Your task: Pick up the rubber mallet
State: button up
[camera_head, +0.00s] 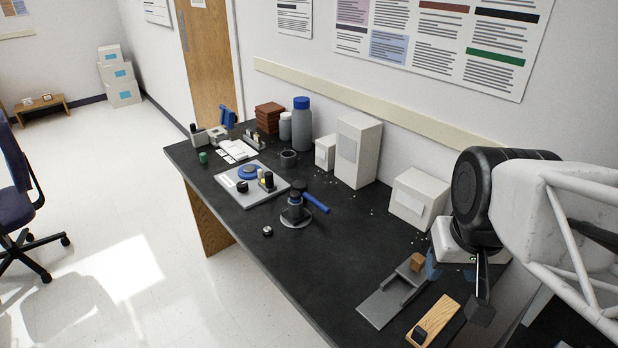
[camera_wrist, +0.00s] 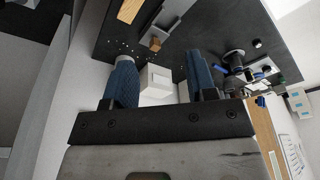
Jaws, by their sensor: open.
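I cannot surely pick out a rubber mallet in either view. A blue bar (camera_head: 314,203), like a handle, lies against a dark upright device (camera_head: 295,205) on a round grey base near mid-bench. A small dark block (camera_head: 420,333) sits on a wooden board (camera_head: 438,317) at the near end. My gripper (camera_wrist: 159,60) is open, with blue fingers apart and nothing visibly held. In the head view it hangs over the right side of the bench, near the wall and behind the grey plate; my wrist partly covers it.
A grey plate (camera_head: 380,306) and wooden cube (camera_head: 417,262) lie left of my gripper. White boxes (camera_head: 420,197) stand along the wall. The black bench (camera_head: 330,255) has bare room mid-front.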

jog(key=w+a+r+n+g, duration=0.1)
jog(key=w+a, duration=0.1)
jog(key=w, duration=0.5)
jog(key=w+a+n, duration=0.1)
jog(key=w+a, duration=0.1)
jog(key=w, duration=0.6)
jog(key=n+g+y, duration=0.2)
jog(key=n+g, duration=0.1)
jog(key=n, duration=0.4)
send_over(313, 200)
jog(key=w, duration=0.2)
jog(key=w+d+f+x, duration=0.1)
jog(key=d+x, duration=0.1)
jog(key=x, duration=0.9)
jog(key=w+d+x, duration=0.2)
jog(key=x, duration=1)
jog(key=shift+d+r, duration=0.15)
jog(key=shift+d, duration=0.1)
jog(key=shift+x, duration=1.3)
jog(key=shift+s, duration=0.1)
jog(key=shift+d+x, duration=0.15)
jog(key=shift+x, duration=1.15)
jog(key=shift+d+x, duration=0.15)
jog(key=shift+x, duration=1.15)
